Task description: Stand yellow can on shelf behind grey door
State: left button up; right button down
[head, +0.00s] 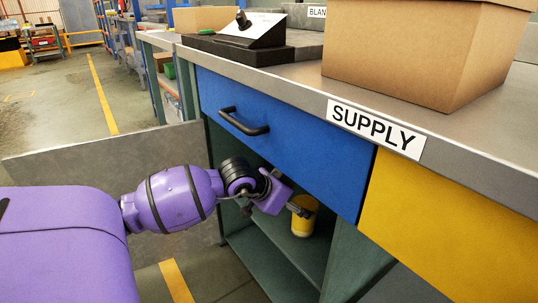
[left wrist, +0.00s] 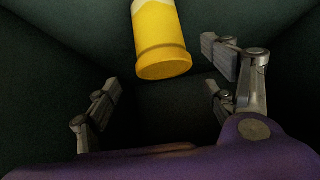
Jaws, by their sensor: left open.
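The yellow can (head: 304,217) stands on a shelf (head: 295,247) inside the open cabinet, under the blue drawer. My left gripper (head: 276,207) reaches into the cabinet from the left and is open, close beside the can. In the left wrist view the yellow can (left wrist: 163,38) shows at the top, beyond and between the two spread fingers (left wrist: 165,95); neither finger seems to touch it. The grey door (head: 110,175) stands swung open at the left, behind my left arm. My right gripper is not in view.
The blue drawer (head: 280,125) with a black handle (head: 243,122) is shut just above my gripper. A yellow front (head: 450,225) is at the right.

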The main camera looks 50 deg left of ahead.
pick_arm(q)
jog(key=s+p, duration=0.3)
jog(key=s, duration=0.8)
jog(key=shift+a+f, duration=0.15)
jog(key=shift+a, duration=0.2)
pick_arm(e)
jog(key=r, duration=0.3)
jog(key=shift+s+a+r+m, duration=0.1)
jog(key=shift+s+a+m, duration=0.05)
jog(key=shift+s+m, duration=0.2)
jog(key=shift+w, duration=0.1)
